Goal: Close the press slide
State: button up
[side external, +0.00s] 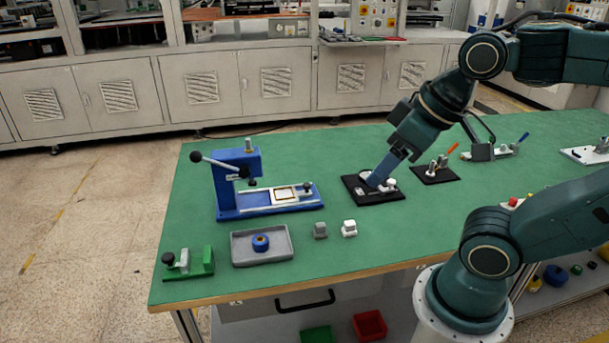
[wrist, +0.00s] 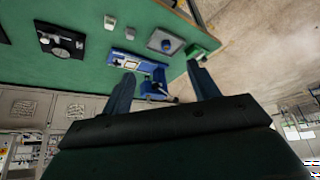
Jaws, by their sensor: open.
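The blue press (side external: 237,172) stands on the left half of the green table, with a black-knobbed lever at its upper left. Its slide (side external: 285,194) carries a pale square piece and sits to the right of the press column, out from under the ram, with a dark knob (side external: 306,187) at its right end. My gripper (side external: 375,182) is right of the press, apart from it, and appears over a black fixture plate.
A green clamp (side external: 200,262) stands at the front left corner. Two small blocks (side external: 320,230) (side external: 349,228) sit right of the tray. A black plate (side external: 358,194) lies beneath my gripper.

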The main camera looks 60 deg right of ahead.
jog(key=shift+w, duration=0.1)
jog(key=c, duration=0.7)
jog(key=shift+w+d, duration=0.1)
jog(key=shift+w, duration=0.2)
jog(key=c, duration=0.4)
jog(key=w+d, duration=0.1)
jog(key=w, duration=0.1)
jog(key=w+d+f+m, duration=0.1)
jog(key=w, duration=0.2)
jog(key=w+d+f+m, duration=0.1)
jog(key=w+d, duration=0.1)
jog(key=shift+w+f, duration=0.2)
jog(key=shift+w, duration=0.2)
grip_shut()
jog(key=w+d+f+m+t, duration=0.1)
jog(key=w+d+f+m, duration=0.3)
jog(key=d+f, duration=0.4)
jog(key=w+d+f+m, duration=0.4)
jog(key=d+f, duration=0.5)
jog(key=d, duration=0.6)
jog(key=shift+w+f+t+h, duration=0.15)
jog(key=shift+f+t+h, duration=0.15)
jog(key=shift+t, duration=0.1)
